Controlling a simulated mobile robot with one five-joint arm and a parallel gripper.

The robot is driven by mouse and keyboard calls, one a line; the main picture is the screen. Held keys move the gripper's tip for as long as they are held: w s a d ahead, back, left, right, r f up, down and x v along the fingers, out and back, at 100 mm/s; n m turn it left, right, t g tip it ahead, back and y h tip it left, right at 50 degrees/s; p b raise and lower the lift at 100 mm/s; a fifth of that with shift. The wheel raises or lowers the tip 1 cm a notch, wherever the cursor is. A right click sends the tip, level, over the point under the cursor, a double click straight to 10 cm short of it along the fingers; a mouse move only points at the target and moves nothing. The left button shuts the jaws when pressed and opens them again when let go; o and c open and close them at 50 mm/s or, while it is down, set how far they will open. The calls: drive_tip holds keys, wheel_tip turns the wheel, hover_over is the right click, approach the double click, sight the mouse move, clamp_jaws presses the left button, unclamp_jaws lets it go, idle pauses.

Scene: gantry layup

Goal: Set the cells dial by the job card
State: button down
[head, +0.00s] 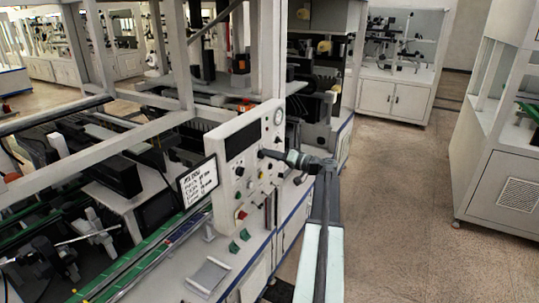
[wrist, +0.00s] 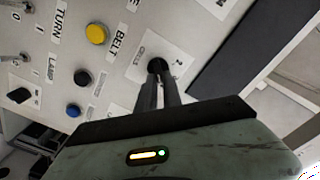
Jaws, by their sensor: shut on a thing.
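The cells dial (wrist: 157,65) is a small black knob on the white control panel (head: 238,133), with a CELLS label and small marks around it in the wrist view. My gripper (wrist: 158,82) has its two dark fingers closed around the knob, partly hiding it. In the head view, my gripper (head: 264,154) reaches the panel's front from the right and the dial is hidden. The dial's pointer setting cannot be read. The job card (head: 198,182) is a white sheet in a black frame left of the panel; its handwriting is too small to read surely.
A yellow button (wrist: 97,34), a blue button (wrist: 74,110) and a black button (wrist: 83,77) sit left of the dial, beside toggle switches and a black selector knob (wrist: 19,95). A round gauge (head: 278,117) is on the panel's upper right. Open floor (head: 400,200) lies right.

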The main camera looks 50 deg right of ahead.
drive_tip(key=c, duration=1.5)
unclamp_jaws()
drive_tip(key=v, duration=0.7)
drive_tip(key=shift+s, duration=0.4)
drive_tip(key=shift+d, duration=0.1)
